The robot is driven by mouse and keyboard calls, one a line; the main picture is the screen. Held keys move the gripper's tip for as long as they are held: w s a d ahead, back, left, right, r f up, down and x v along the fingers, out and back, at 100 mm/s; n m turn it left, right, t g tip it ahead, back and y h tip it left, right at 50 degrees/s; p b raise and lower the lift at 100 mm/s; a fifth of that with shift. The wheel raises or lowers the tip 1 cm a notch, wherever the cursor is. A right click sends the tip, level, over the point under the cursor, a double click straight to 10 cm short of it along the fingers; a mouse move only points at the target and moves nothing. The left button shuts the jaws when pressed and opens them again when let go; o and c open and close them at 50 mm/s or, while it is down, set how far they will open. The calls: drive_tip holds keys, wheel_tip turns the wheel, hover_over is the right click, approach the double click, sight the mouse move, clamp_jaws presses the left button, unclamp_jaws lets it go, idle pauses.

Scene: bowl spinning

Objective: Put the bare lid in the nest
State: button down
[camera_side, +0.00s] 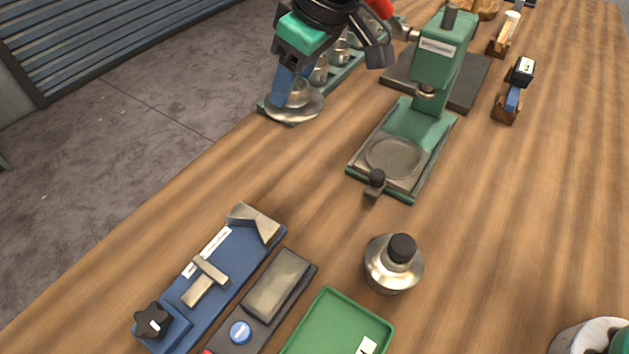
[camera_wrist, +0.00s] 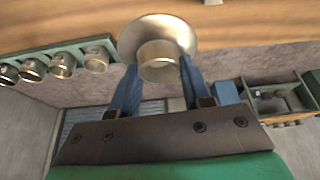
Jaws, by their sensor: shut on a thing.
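The bare lid (camera_side: 303,110) is a silvery flanged disc with a short round collar and no knob. My gripper (camera_side: 289,92) is shut on its collar, with a blue finger on each side. The wrist view shows the lid (camera_wrist: 158,30) between my fingertips (camera_wrist: 158,68). In the side view the lid is at the near end of a green rack (camera_side: 268,109); I cannot tell whether it touches it. A round shallow recess, apparently the nest (camera_side: 394,157), lies empty in the bed of a green press (camera_side: 440,60), right of and nearer than my gripper.
Several metal cups (camera_wrist: 62,65) stand in the rack. A small lever with a black knob (camera_side: 377,178) sits at the press bed's front. A silver pot with a black knob (camera_side: 393,265), a blue fixture (camera_side: 225,270) and a green tray (camera_side: 340,325) are nearer. Wood between is clear.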

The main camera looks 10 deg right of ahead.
drive_tip(key=w+d+f+m, duration=0.1)
drive_tip(key=d+f, duration=0.2)
drive_tip(key=d, duration=0.5)
drive_tip(key=d+f+m, duration=0.1)
drive_tip(key=d+f, duration=0.2)
drive_tip(key=d, duration=0.5)
drive_tip(key=shift+t+h, duration=0.3)
drive_tip(key=shift+a+f, duration=0.2)
drive_tip(key=shift+f, duration=3.25)
drive_tip(key=shift+f, duration=0.3)
drive_tip(key=shift+c, duration=1.5)
unclamp_jaws()
wheel_tip(320, 180, up, 8)
